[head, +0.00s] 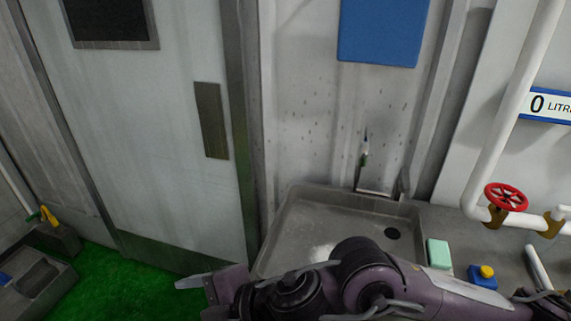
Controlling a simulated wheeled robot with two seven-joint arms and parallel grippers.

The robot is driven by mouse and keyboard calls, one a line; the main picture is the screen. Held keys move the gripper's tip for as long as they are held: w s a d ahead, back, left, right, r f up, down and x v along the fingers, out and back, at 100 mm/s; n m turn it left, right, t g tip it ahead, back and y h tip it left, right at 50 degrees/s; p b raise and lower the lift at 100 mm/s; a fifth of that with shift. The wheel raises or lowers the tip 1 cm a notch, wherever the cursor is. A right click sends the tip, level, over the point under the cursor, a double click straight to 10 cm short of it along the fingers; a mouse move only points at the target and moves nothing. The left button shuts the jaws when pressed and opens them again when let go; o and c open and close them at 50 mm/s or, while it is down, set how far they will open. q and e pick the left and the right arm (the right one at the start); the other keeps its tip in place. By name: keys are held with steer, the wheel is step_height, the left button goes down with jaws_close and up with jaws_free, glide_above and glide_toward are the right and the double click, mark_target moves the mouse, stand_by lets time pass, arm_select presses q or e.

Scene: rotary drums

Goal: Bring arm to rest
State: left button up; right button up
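My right arm (420,288) comes in from the lower right and reaches across the front of the sink toward the left. Its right gripper (196,283) is at the left end of the arm, low in the picture, left of the sink and above the green floor. One pale finger shows there; whether the gripper is open or shut cannot be told. I see nothing held in it. My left arm and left gripper are not in view.
A grey sink (285,230) lies behind my arm. A green block (439,254) and a blue box with a yellow button (487,272) sit right of it. A red valve wheel (506,197) is on white pipes. A door (150,130) stands left, above green floor (110,280).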

step_height(320, 180, up, 4)
steer(key=w+m+t+y, duration=0.1)
steer(key=w+m+t, duration=0.1)
steer(key=m+t, duration=0.15)
steer(key=w+d+f+m+t+h, duration=0.2)
steer(key=w+d+m, duration=0.1)
steer(key=d+m, duration=0.3)
steer(key=w+d+f+m+t+h, duration=0.1)
steer(key=w+d+m+t+h, duration=0.15)
steer(key=w+d+m, duration=0.2)
steer(key=s+d+f+m+g+h, duration=0.45)
steer(key=s+d+f, duration=0.25)
steer(key=d+f, duration=0.3)
steer(key=s+d+f+m+g+h, duration=0.3)
steer(key=s+d+f+m, duration=0.4)
steer(key=d, duration=0.6)
step_height(320, 180, down, 31)
steer(key=n+g, duration=0.1)
steer(key=s+d+f+g+b, duration=0.1)
steer(key=s+d+f, duration=0.2)
steer(key=s+f, duration=1.5)
steer(key=shift+s+f, duration=0.3)
steer(key=shift+s, duration=0.7)
